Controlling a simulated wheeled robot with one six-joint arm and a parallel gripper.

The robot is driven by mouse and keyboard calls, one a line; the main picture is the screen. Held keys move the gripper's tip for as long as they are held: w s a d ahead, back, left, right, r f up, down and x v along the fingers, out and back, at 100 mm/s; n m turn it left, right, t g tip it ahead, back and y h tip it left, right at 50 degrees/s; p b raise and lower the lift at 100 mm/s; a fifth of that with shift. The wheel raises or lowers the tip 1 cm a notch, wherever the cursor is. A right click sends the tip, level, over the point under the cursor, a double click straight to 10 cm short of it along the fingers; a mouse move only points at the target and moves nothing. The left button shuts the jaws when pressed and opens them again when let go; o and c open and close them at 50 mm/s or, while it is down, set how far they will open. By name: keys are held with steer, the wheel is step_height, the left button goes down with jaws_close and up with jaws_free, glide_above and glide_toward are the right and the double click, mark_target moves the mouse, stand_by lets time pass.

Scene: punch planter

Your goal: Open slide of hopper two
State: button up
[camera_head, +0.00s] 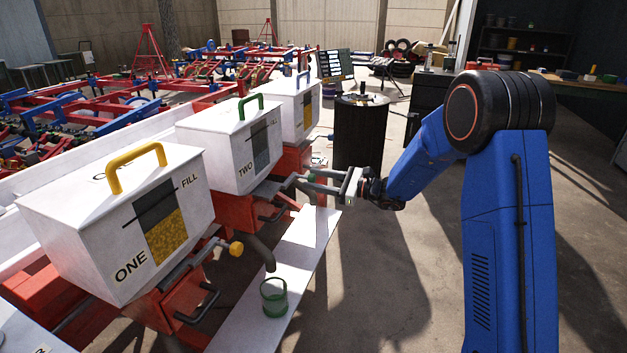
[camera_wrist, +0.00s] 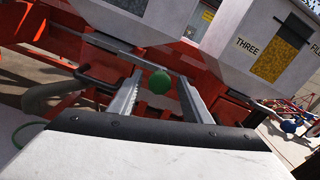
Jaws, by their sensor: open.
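Hopper two (camera_head: 243,150) is the middle white box, with a green handle on its lid and a red base. Its slide ends in a green knob (camera_wrist: 160,82) on a grey rod (camera_wrist: 112,46), both seen in the wrist view. In the head view my gripper hides the knob. My gripper (camera_head: 303,180) is at the front of hopper two, with its jaws open. In the wrist view the knob appears between the two finger ends. I cannot tell whether a finger touches it.
Hopper one (camera_head: 75,235) with its yellow knob (camera_head: 236,249) stands nearer left. Hopper three (camera_head: 300,105) stands beyond; its blue knob (camera_wrist: 288,126) shows in the wrist view. A green cup (camera_head: 274,298) stands on the white board (camera_head: 300,250) below. Floor to the right is mostly clear.

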steer(key=v, duration=1.6)
steer(key=shift+d, duration=0.25)
steer(key=shift+s, duration=0.1)
steer(key=shift+r, duration=0.1)
steer(key=s+a+r+n+g+h, duration=0.1)
steer(key=s+r+n+g+h, duration=0.3)
steer(key=s, duration=0.9)
steer(key=s+a+n+g+h, duration=0.2)
steer(key=s+n, duration=0.4)
steer(key=s, duration=0.6)
steer(key=s+d+n+t+h, duration=0.4)
steer(key=s+d+n+h, duration=0.5)
steer(key=s+d, duration=0.7)
steer(key=s+h, duration=0.2)
steer(key=s, duration=0.1)
steer(key=shift+s+f+t, duration=0.15)
steer(key=shift+f+t, duration=0.15)
steer(key=shift+f, duration=0.05)
steer(key=shift+d, duration=0.15)
